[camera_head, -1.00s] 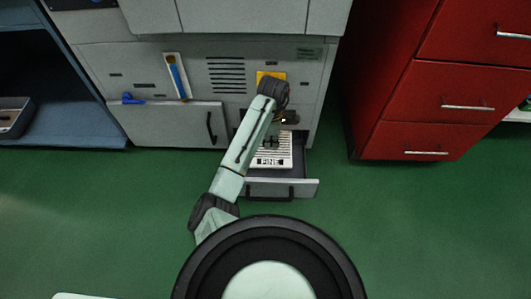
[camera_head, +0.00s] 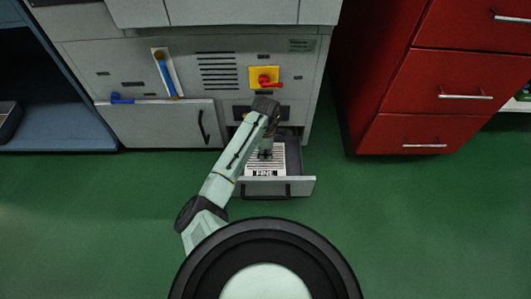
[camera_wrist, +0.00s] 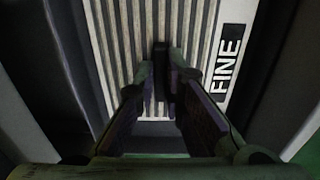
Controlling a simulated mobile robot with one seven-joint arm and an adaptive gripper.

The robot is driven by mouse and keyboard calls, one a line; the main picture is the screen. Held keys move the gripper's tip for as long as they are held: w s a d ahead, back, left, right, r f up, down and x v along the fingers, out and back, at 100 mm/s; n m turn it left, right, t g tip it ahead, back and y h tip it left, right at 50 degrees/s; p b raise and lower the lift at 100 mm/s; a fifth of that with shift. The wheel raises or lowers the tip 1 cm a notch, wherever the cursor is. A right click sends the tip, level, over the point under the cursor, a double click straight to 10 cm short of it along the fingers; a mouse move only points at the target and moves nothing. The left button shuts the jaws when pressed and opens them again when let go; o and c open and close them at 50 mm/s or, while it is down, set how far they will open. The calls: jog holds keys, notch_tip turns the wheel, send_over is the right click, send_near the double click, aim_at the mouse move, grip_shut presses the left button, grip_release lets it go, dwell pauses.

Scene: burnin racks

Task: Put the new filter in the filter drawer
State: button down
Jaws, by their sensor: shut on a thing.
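My gripper (camera_wrist: 163,78) is shut on a small dark grip piece at the filter's middle. In the head view my gripper (camera_head: 265,152) points down over the filter, and my arm hides part of the drawer's left side.
The grey cabinet has a yellow plate with a red rotary handle (camera_head: 265,80) above the drawer. A closed grey door (camera_head: 165,125) is left of it. A red drawer cabinet (camera_head: 405,128) stands to the right. Green floor (camera_head: 400,220) is clear in front.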

jog(key=c, duration=1.7)
grip_release()
jog(key=shift+f, duration=0.1)
notch_tip(320, 180, up, 12)
jog(key=p, duration=0.4)
